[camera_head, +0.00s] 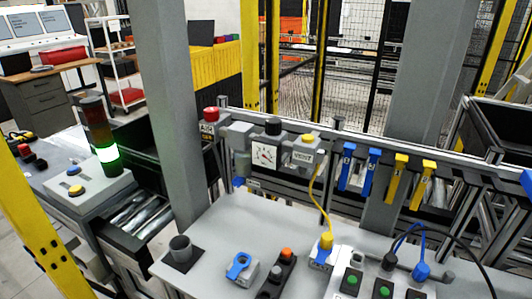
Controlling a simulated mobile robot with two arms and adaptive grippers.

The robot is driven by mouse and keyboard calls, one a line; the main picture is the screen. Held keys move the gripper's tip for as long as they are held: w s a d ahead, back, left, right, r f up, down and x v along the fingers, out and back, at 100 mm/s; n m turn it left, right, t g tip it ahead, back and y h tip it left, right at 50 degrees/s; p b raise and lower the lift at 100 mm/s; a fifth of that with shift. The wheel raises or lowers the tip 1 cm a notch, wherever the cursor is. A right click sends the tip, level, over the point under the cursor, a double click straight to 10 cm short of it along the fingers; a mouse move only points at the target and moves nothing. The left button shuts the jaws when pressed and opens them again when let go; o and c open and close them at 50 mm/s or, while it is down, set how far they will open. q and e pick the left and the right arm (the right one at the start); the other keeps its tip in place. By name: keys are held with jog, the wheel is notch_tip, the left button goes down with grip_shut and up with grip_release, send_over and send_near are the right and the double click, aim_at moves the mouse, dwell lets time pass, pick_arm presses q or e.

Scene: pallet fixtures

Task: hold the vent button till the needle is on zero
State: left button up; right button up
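The vent button is a yellow cap (308,139) on top of a grey box labelled VENT (303,154), on the rail behind the bench. Nothing touches the button. Left of it is a white square gauge (264,154) with a dark needle and some red marking; the needle's reading is too small to tell. A black knob (273,127) sits above the gauge. Neither of my grippers is in view.
A red knob (210,114) stands left of the gauge. Blue and yellow clamps hang at right. The grey bench (240,225) is clear at its middle left; a post (173,110) rises behind.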

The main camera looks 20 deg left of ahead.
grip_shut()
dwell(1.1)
